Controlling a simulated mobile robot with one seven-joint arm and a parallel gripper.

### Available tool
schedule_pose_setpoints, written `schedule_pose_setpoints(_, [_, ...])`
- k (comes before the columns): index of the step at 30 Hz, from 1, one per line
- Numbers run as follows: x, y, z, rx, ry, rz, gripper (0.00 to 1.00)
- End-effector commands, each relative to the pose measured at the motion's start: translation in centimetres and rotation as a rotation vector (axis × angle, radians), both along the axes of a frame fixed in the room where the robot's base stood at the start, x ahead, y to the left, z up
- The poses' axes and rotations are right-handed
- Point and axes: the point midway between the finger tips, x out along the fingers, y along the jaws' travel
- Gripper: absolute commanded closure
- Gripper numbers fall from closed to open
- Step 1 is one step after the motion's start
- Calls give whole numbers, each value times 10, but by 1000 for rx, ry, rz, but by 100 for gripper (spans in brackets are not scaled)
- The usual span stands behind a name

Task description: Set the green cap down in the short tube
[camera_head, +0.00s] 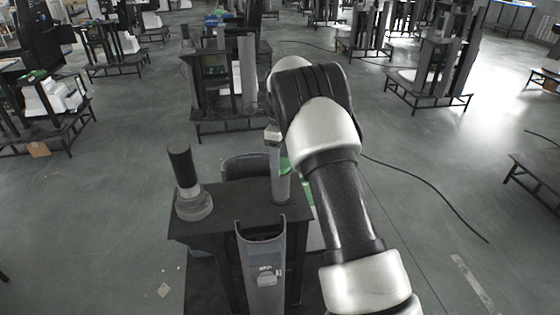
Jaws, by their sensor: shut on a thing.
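My arm rises from the lower right and bends over at the top. My gripper does not show clearly; the arm's far end is hidden behind its own links. A small green patch (285,165), perhaps part of the green cap, shows beside an upright grey tube (281,187) at the back right of the black table (233,214). I cannot tell whether the patch touches the tube or what holds it. A dark-topped cylinder (182,166) stands upright on a round grey base at the table's left. I cannot tell which piece is the short tube.
A grey curved column (263,268) stands at the table's front edge. A dark curved rim (246,165) shows behind the table. Another black work stand (216,90) is farther back. A black cable (425,187) lies on the open floor at the right.

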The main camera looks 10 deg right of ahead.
Motion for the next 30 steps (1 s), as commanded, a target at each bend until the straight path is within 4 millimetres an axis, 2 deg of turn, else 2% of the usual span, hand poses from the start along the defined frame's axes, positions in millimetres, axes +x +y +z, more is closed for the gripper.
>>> schedule_pose_setpoints(10, [0, 0, 0, 0, 0, 0, 72])
schedule_pose_setpoints(11, [0, 0, 0, 0, 0, 0, 49])
schedule_pose_setpoints(15, [0, 0, 0, 0, 0, 0, 29])
schedule_pose_setpoints(24, [0, 0, 1, 0, 0, 0, 29])
schedule_pose_setpoints(30, [0, 0, 12, 0, -1, 0, 29])
